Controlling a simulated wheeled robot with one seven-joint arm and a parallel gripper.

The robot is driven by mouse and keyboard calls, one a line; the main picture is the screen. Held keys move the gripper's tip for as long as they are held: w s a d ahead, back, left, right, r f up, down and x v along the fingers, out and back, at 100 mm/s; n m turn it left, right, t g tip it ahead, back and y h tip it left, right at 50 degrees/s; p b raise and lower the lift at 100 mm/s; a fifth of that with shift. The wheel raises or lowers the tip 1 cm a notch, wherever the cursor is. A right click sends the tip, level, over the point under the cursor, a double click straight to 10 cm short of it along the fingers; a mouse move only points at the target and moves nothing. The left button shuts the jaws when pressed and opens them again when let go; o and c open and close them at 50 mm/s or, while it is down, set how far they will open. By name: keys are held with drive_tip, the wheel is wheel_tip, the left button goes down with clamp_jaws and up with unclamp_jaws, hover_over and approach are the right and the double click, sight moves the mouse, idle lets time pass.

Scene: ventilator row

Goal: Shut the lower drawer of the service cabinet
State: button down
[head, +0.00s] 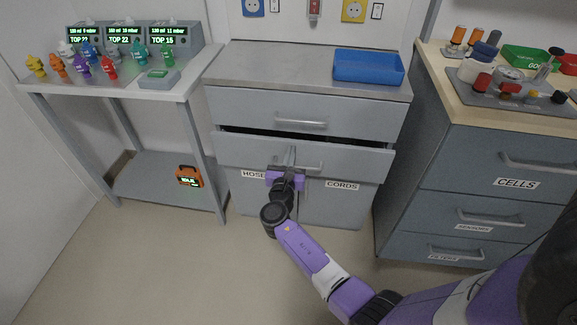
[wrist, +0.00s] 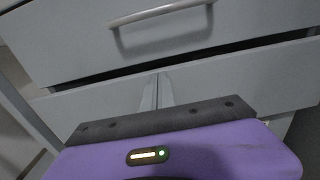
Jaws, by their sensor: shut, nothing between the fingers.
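The grey service cabinet (head: 222,78) stands against the wall in the middle of the head view. Its lower drawer (head: 355,158) sticks out a little, with a dark gap along its top edge. In the wrist view the lower drawer front (wrist: 85,100) lies just beyond my gripper. The upper drawer (head: 240,108) looks closed. My gripper (head: 291,158) is shut and empty, with its fingers at the middle of the lower drawer front, by the handle (head: 312,166). The fingers (wrist: 157,92) also show in the wrist view; I cannot tell whether they touch the drawer.
Below the drawer are doors marked HOSE and CORDS (head: 342,186). A blue tray (head: 368,68) sits on the cabinet top. A side table (head: 190,88) stands left and a drawer unit (head: 480,150) right. The floor in front (head: 180,260) is clear.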

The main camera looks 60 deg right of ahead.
sight(293, 143)
drive_tip(key=shift+x, duration=0.75)
drive_tip(key=b+x, duration=0.1)
drive_tip(key=x, duration=0.3)
drive_tip(key=shift+w+d+b, duration=0.1)
drive_tip(key=shift+d+b, duration=0.05)
drive_tip(key=shift+b, duration=0.25)
drive_tip(key=shift+r, duration=0.15)
drive_tip(key=shift+d, duration=0.1)
